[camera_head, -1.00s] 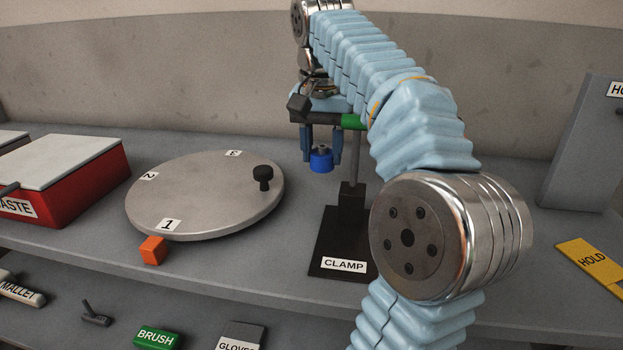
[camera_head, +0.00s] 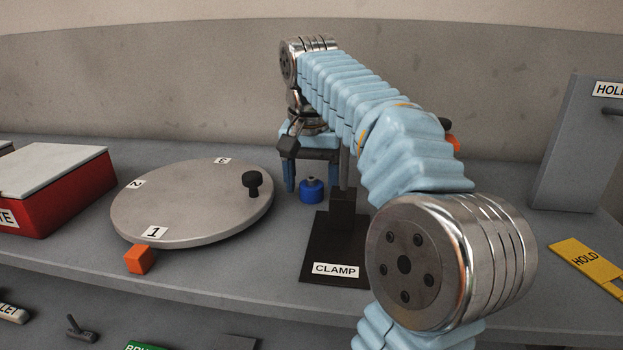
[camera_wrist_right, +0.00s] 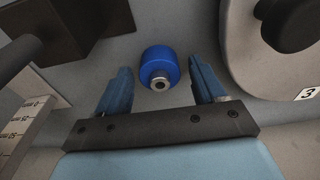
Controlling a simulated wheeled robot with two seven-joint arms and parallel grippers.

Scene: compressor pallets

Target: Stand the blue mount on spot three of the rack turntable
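The blue mount (camera_head: 312,191), a short cylinder with a grey stub on top, appears to stand on the bench between the turntable and the clamp. In the right wrist view the mount (camera_wrist_right: 158,64) lies between and slightly beyond my fingertips, with gaps on both sides. My right gripper (camera_head: 311,178) is open above and around it; its spread fingers also show in the right wrist view (camera_wrist_right: 161,82). The grey round turntable (camera_head: 190,205) carries labels 1, 2 and 3; label 3 (camera_head: 222,161) is at its back edge, with no part standing there. My left gripper is out of view.
The dark clamp stand (camera_head: 335,250) is close right of the mount; my right arm hides its top. A black knob (camera_head: 251,181) rises from the turntable's right side. An orange cube (camera_head: 140,260) sits at its front. A red waste box (camera_head: 70,198) is left.

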